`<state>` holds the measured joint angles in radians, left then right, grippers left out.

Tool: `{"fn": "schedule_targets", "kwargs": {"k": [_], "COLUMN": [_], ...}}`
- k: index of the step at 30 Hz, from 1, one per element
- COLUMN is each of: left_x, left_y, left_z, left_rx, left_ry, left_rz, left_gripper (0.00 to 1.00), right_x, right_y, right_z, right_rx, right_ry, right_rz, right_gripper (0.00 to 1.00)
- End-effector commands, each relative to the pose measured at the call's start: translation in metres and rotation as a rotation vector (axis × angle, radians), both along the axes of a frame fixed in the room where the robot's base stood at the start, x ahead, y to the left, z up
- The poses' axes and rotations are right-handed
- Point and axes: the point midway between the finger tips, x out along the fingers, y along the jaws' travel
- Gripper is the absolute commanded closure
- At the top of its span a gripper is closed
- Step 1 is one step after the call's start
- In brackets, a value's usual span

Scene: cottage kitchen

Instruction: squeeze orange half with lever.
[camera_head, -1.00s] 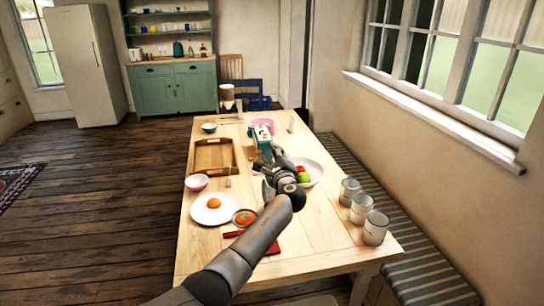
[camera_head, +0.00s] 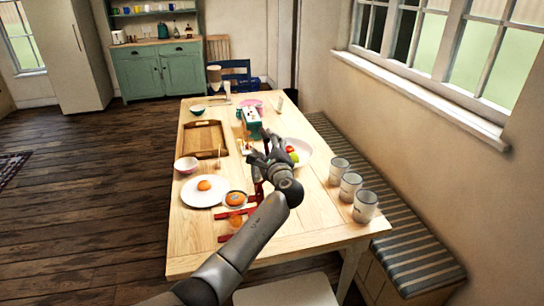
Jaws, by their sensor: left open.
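A white plate (camera_head: 190,194) with an orange half (camera_head: 204,185) on it lies at the table's near left. Another orange piece (camera_head: 235,198) sits in a small round dish right of the plate. A red press (camera_head: 226,214) stands just in front of it, partly hidden behind my left arm. An orange piece (camera_head: 236,221) shows among its red parts. A red upright part (camera_head: 258,188) shows beside my wrist, perhaps the lever. My left gripper (camera_head: 264,142) is open above the table, beyond the press; I cannot tell whether it touches anything. My right gripper is out of view.
A fruit bowl (camera_head: 304,158) is right of my left gripper, and several grey cups (camera_head: 351,187) line the right edge. A wooden tray (camera_head: 183,151) and a small bowl (camera_head: 186,164) are on the left. A teal-and-white box (camera_head: 252,120) stands behind the gripper.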

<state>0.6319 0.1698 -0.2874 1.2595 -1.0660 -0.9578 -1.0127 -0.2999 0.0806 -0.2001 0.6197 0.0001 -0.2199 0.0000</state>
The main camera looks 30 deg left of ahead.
Motion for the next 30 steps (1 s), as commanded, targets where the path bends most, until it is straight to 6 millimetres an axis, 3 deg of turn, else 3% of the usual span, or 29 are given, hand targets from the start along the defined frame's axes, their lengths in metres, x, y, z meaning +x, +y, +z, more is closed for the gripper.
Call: {"fn": "schedule_targets", "kwargs": {"k": [6, 12, 30], "left_x": [-0.028, -0.042, -0.045], "left_y": [-0.026, -0.038, -0.041], "left_z": [-0.001, -0.001, -0.003], "left_rx": [-0.003, -0.002, -0.003], "left_ry": [0.0, 0.001, 0.003], "left_rz": [-0.004, -0.002, -0.003], "left_gripper": [0.41, 0.41, 0.41], "right_x": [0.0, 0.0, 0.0], "right_y": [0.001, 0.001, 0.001], "right_z": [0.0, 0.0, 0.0], "right_rx": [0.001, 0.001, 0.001], "right_ry": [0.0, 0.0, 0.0], "right_rz": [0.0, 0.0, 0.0], "right_gripper": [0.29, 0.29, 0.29]}}
